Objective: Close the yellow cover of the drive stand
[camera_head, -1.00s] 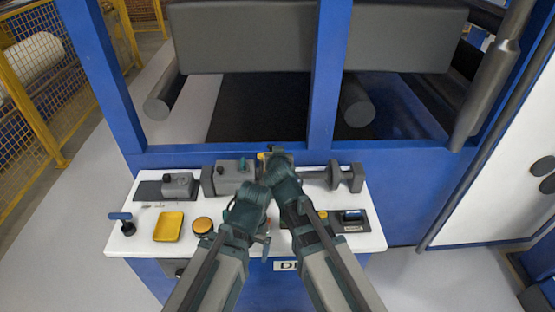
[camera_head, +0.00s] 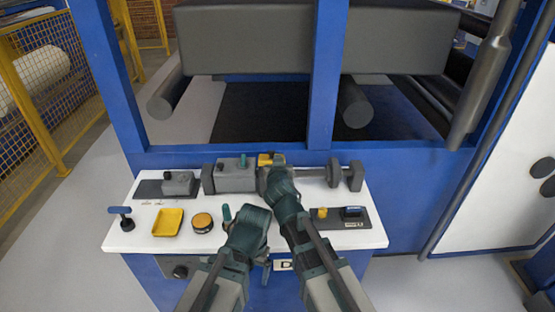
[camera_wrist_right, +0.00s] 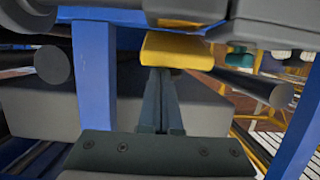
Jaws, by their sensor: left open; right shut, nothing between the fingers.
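The yellow cover (camera_head: 271,159) sits on top of the grey drive stand (camera_head: 236,178), at the back of the white bench. In the right wrist view the cover (camera_wrist_right: 177,51) is a yellow block just ahead of the fingertips. My right gripper (camera_wrist_right: 158,72) is shut and empty, its fingers pointing at the cover's near edge; I cannot tell whether they touch. In the head view my right gripper (camera_head: 268,172) reaches the stand and partly hides it. My left gripper (camera_head: 247,212) is open and empty, lower, over the bench's front part.
The white bench (camera_head: 140,226) holds a yellow tray (camera_head: 167,222), an orange-topped round pot (camera_head: 203,222), a blue-handled tool (camera_head: 121,216) and a dark holder (camera_head: 341,222) at right. A blue post (camera_head: 326,80) and frame rail stand behind the stand.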

